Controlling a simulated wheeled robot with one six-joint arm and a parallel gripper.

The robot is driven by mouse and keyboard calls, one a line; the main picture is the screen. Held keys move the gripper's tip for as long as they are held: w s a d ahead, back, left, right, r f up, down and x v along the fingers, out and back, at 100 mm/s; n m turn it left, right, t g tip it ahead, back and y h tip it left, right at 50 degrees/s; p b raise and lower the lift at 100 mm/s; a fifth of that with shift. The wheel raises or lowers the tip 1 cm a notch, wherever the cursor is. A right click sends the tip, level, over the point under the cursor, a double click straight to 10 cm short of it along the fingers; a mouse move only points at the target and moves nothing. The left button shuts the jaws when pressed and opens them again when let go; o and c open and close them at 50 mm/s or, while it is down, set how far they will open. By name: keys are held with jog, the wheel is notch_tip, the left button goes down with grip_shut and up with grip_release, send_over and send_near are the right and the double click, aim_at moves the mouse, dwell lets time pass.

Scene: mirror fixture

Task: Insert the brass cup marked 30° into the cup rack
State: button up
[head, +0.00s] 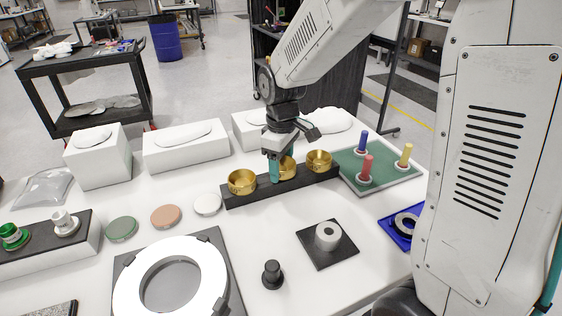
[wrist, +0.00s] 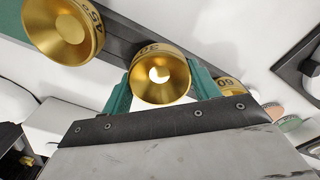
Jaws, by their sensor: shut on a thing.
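The brass cup marked 30° (wrist: 160,72) sits between the two teal fingers of my gripper (wrist: 161,90) in the wrist view, its marking showing on the rim. My gripper (head: 279,170) points down over the middle of the dark cup rack (head: 229,201), shut on this cup (head: 288,166). The fingers partly hide the cup in the head view. I cannot tell whether its base is fully seated in the rack. A cup marked 45 (wrist: 63,30) and one marked 60 (wrist: 229,86) flank it. In the head view, brass cups stand at the rack's left (head: 242,182) and right (head: 319,161).
A green board (head: 390,177) with blue, red and yellow pegs adjoins the rack's right end. White blocks (head: 186,147) stand behind. In front are a white ring fixture (head: 210,280), a black knob (head: 272,275) and a white roller on a black plate (head: 327,237).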

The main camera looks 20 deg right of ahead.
jog(key=shift+f, duration=0.3)
jog(key=o, duration=1.4)
notch_tip(320, 180, up, 8)
jog(key=shift+f, duration=0.1)
jog(key=s+d+r+m, duration=0.1)
jog(key=s+m, duration=0.3)
jog(key=s, duration=0.8)
jog(key=s+d+r+m+t, duration=0.1)
jog(key=s+r+m, duration=0.3)
jog(key=s, duration=0.9)
jog(key=shift+d, duration=0.55)
